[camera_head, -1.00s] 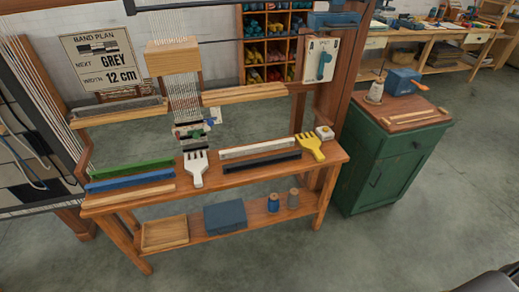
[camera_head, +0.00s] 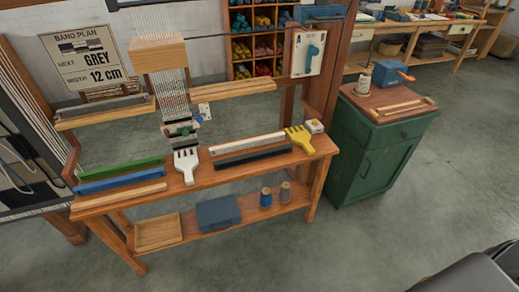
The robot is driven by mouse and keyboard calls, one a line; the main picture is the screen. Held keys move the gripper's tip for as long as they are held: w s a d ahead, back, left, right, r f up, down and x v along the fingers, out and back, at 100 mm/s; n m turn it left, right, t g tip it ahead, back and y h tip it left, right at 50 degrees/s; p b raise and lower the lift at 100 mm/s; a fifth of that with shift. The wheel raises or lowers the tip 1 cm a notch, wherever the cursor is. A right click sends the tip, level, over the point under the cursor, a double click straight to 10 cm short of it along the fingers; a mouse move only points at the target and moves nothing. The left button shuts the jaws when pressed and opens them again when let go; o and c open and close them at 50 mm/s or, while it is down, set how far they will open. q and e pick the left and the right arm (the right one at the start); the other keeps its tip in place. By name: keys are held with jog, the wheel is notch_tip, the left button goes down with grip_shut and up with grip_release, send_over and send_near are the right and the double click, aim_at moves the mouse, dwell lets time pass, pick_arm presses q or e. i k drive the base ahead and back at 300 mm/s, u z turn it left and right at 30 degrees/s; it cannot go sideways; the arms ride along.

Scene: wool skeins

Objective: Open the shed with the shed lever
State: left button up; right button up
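The shed lever appears to be the small teal handle (camera_head: 312,51) on a white plate (camera_head: 302,66) at the loom's right post. Its exact setting is too small to read. The loom's pale warp threads (camera_head: 171,88) hang down through a wooden block (camera_head: 158,53) left of the plate. Whether the threads are parted cannot be made out. Neither of my grippers is in view.
A wooden bench (camera_head: 238,172) below the loom holds bars, a white comb (camera_head: 187,165) and a yellow comb (camera_head: 300,139). A green cabinet (camera_head: 370,150) stands to the right. Floor (camera_head: 330,245) in front is clear. A dark shape, perhaps mine, is at bottom right.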

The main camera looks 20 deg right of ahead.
aim_at(312, 51)
jog(key=z, duration=0.35)
jog(key=i, duration=0.85)
jog(key=u, duration=0.4)
